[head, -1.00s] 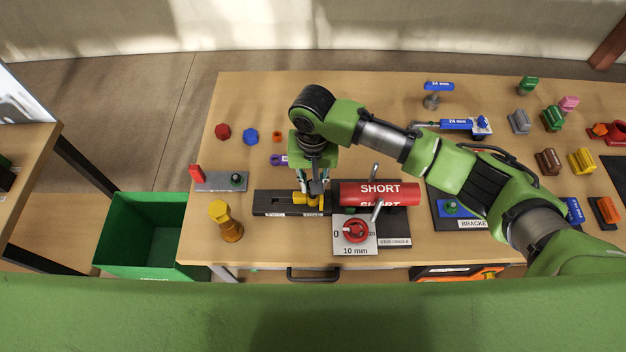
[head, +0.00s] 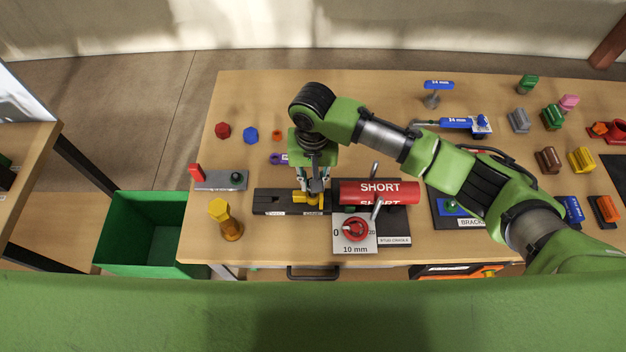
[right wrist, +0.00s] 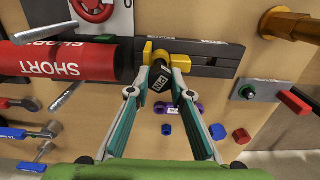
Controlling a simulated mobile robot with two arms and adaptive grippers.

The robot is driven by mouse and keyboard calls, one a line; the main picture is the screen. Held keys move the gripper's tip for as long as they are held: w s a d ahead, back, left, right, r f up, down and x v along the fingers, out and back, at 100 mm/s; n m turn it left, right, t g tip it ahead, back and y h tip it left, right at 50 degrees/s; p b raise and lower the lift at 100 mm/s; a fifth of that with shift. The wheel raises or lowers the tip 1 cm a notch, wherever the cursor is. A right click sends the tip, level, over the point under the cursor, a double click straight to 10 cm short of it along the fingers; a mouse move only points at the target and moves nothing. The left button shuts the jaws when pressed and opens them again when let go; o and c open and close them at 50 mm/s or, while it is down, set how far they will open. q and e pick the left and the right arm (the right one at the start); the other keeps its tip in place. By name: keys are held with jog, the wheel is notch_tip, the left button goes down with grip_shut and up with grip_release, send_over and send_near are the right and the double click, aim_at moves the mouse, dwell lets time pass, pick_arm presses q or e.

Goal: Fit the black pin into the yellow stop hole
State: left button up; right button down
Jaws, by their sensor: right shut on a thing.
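My right gripper (head: 315,187) points down over the yellow stop (head: 301,198). In the right wrist view its fingers (right wrist: 163,88) are shut on the black pin (right wrist: 160,76), which carries a white label. The yellow stop (right wrist: 177,59) sits on the black rail (right wrist: 215,58), just beyond the pin in that view. The pin's far end is at the stop, overlapping its near edge. The stop hole is hidden, so I cannot tell whether the pin's tip is in it. My left gripper is not in view.
A red cylinder marked SHORT (head: 378,190) lies close to the right of the stop. A red dial (head: 355,229) stands in front of it. A yellow bolt-like piece (head: 223,213) and a grey plate with a red block (head: 222,181) are to the left. A green bin (head: 150,262) is beside the table.

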jog(key=c, duration=1.7)
grip_release()
jog(key=shift+r, duration=2.55)
jog(key=shift+w+r, duration=0.1)
jog(key=shift+r, duration=0.1)
notch_tip(320, 180, up, 12)
jog(key=shift+f, duration=0.2)
